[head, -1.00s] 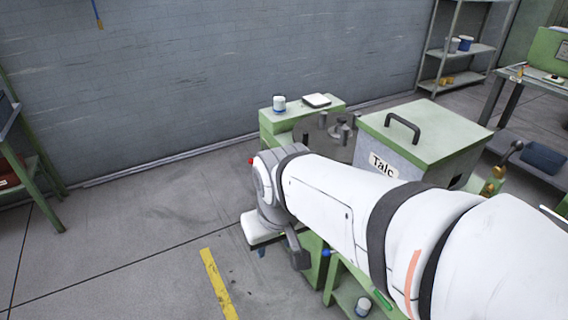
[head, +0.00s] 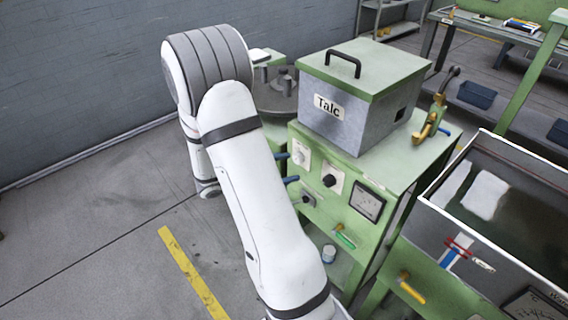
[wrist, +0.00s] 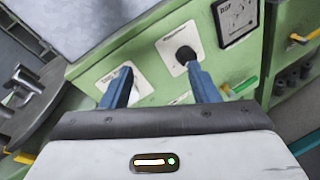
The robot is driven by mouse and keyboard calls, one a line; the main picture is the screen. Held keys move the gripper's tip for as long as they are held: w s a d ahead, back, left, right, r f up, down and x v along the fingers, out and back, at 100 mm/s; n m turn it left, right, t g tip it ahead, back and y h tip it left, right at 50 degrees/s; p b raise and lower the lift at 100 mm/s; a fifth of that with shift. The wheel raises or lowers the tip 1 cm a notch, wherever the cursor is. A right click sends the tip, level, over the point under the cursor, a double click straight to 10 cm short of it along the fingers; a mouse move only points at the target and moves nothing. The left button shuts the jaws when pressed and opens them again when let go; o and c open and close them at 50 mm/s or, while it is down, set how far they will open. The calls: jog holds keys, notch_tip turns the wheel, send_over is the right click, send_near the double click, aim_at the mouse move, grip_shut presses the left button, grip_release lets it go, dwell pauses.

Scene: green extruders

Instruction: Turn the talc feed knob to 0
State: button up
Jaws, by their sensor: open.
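The grey Talc box (head: 322,105) with a green lid sits on a green cabinet. On the cabinet front, a white plate (head: 338,163) carries a black knob (head: 329,181), also visible in the wrist view (wrist: 186,54). A second white plate (head: 301,152) with a knob is to its left; in the wrist view this plate (wrist: 138,88) is partly covered by a finger. The plates' lettering is too small to read. My gripper (wrist: 159,68) is open and empty, its blue fingers pointing at the panel. The right fingertip appears close to the black knob; contact cannot be told.
A gauge (head: 367,202) is right of the knobs, and a green-handled lever (head: 344,237) is below. A brass valve (head: 430,123) stands on the cabinet top. A water tank (head: 440,215) is at right. The floor (head: 90,250) at left is clear.

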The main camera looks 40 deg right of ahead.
aim_at(296, 159)
jog(key=w+d+f+n+t+h+b, duration=0.1)
jog(key=w+f+n+t+h, duration=0.1)
jog(key=w+f+n+t, duration=0.5)
jog(key=shift+m+g, duration=0.4)
jog(key=shift+g, duration=0.4)
jog(key=d, duration=0.2)
jog(key=d+f, duration=0.1)
jog(key=d, duration=0.4)
jog(key=shift+w+d+f+p, duration=0.25)
jog(key=shift+w+d+p, duration=0.05)
jog(key=shift+d, duration=0.1)
